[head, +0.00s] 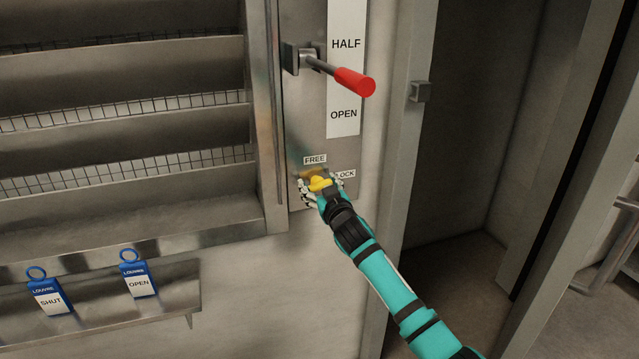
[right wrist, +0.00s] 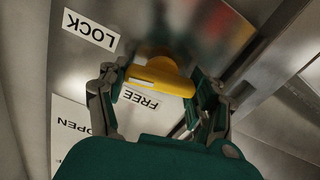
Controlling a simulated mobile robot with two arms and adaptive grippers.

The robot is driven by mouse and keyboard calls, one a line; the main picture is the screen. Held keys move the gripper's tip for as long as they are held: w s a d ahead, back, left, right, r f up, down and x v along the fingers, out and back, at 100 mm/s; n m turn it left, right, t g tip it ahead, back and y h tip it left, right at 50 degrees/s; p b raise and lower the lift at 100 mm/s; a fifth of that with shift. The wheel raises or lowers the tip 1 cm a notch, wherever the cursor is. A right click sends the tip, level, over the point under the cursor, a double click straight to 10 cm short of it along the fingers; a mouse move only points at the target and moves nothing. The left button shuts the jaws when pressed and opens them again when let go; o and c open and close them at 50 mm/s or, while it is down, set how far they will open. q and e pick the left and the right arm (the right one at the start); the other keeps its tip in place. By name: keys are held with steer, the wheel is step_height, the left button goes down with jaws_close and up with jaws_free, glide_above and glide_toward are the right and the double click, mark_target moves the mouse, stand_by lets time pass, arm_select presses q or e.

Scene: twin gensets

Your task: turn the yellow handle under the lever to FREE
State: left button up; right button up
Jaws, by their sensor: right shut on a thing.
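The yellow handle (head: 320,184) sits low on the metal lever plate, below the red-gripped lever (head: 353,82). The FREE label (head: 315,159) is just above it and the LOCK label (head: 345,173) is to its upper right, partly covered. My right gripper (head: 321,187) is shut on the yellow handle. In the right wrist view the handle (right wrist: 160,77) lies between the two fingers, close to the upside-down FREE label (right wrist: 141,98); the LOCK label (right wrist: 90,29) is off to the upper left. I cannot tell exactly which way the handle points. My left gripper is out of view.
A scale strip (head: 345,75) reads HALF and OPEN beside the lever. Louvre slats (head: 120,120) fill the left. A doorway opening (head: 470,150) is at the right.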

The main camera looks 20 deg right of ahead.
steer(key=n+p, duration=0.1)
steer(key=n, duration=0.2)
steer(key=shift+n, duration=0.4)
steer(key=n+p, duration=0.1)
steer(key=n, duration=0.2)
steer(key=shift+a+n, duration=0.1)
steer(key=shift+n, duration=0.2)
steer(key=n+p, duration=0.1)
steer(key=n, duration=0.3)
steer(key=shift+f, duration=0.1)
steer(key=shift+f+n+p, duration=0.1)
steer(key=shift+n+p, duration=0.3)
steer(key=shift+n, duration=1.7)
steer(key=o, duration=1.2)
steer(key=shift+a, duration=0.1)
steer(key=shift+s, duration=0.1)
steer(key=s, duration=1.2)
steer(key=shift+d, duration=0.25)
